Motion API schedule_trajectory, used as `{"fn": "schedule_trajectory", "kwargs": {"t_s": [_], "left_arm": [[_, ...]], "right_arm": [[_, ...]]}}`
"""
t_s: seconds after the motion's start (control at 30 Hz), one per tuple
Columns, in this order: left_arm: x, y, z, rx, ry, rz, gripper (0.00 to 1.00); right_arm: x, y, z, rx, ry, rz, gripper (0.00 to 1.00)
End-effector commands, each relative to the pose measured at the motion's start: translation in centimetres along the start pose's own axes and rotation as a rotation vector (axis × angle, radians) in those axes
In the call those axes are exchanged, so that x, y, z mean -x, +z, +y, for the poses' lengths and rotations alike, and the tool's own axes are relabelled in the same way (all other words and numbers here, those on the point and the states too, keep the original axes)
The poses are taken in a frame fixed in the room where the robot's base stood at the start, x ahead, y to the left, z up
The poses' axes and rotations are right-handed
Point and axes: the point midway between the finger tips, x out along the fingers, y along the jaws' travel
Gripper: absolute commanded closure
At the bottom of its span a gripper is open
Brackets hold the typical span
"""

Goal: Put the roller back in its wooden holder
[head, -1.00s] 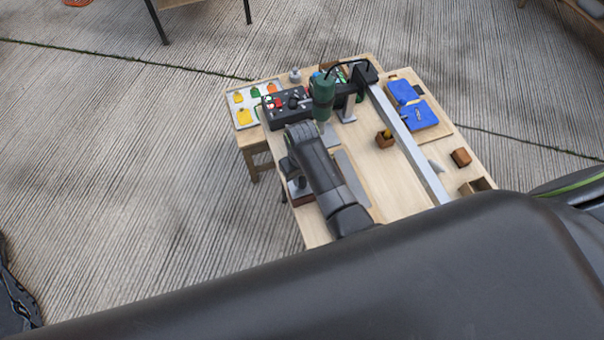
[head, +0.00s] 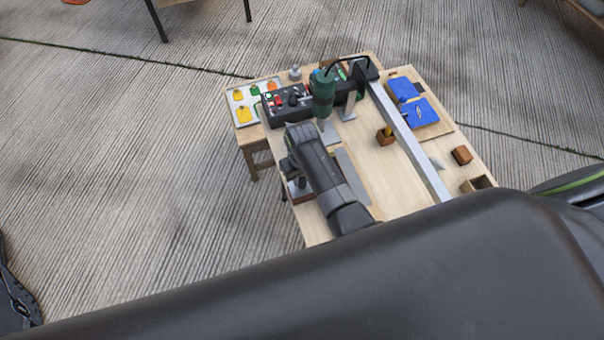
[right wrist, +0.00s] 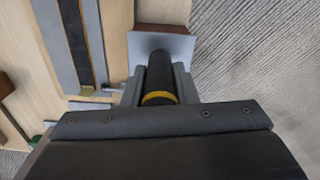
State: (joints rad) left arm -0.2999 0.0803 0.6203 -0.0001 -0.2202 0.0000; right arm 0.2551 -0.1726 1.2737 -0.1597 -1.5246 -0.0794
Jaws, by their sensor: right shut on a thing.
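My right gripper (head: 293,170) is over the near left side of the wooden table (head: 398,170). In the right wrist view its fingers (right wrist: 158,78) are shut on a black cylindrical handle with a yellow ring, which I take to be the roller (right wrist: 157,76). A grey plate (right wrist: 173,47) shows just past the handle's far end. A brown wooden block (head: 302,198), which may be the holder, is below the gripper. Brown wood also shows beyond the plate in the right wrist view (right wrist: 163,11). I cannot tell whether the roller touches it. My left gripper is not in view.
A green tool (head: 322,93) stands beside a black control box (head: 285,108). A long metal rail (head: 410,143) crosses the table. Blue pieces (head: 418,112) lie on a board at right. Small wooden blocks (head: 461,155) sit along the right edge.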

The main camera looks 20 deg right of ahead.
Motion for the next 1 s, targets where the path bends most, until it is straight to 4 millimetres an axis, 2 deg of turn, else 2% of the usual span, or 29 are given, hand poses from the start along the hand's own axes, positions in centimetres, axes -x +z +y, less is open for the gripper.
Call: {"fn": "schedule_trajectory", "kwargs": {"t_s": [0.37, 0.4, 0.5, 0.57, 0.77, 0.9, 1.0], "left_arm": [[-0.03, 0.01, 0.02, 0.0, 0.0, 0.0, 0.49], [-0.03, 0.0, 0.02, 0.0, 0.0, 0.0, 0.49], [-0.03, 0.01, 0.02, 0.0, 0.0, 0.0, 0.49], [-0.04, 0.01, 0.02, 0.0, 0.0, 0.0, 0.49], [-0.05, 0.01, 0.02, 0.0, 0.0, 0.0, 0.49], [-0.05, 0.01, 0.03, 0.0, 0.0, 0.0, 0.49], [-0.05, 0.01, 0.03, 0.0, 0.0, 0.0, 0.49]], "right_arm": [[-0.06, -0.05, 0.01, 0.0, 0.0, 0.001, 0.97], [-0.06, -0.05, 0.0, 0.0, 0.0, 0.001, 0.69], [-0.07, -0.04, 0.0, 0.0, 0.0, 0.001, 0.56], [-0.08, -0.03, 0.0, 0.0, 0.0, 0.001, 0.49], [-0.15, 0.03, 0.0, 0.0, 0.0, -0.001, 0.47], [-0.15, 0.03, 0.0, 0.0, 0.0, -0.001, 0.29], [-0.14, 0.03, 0.0, 0.0, 0.0, -0.001, 0.2]]}}
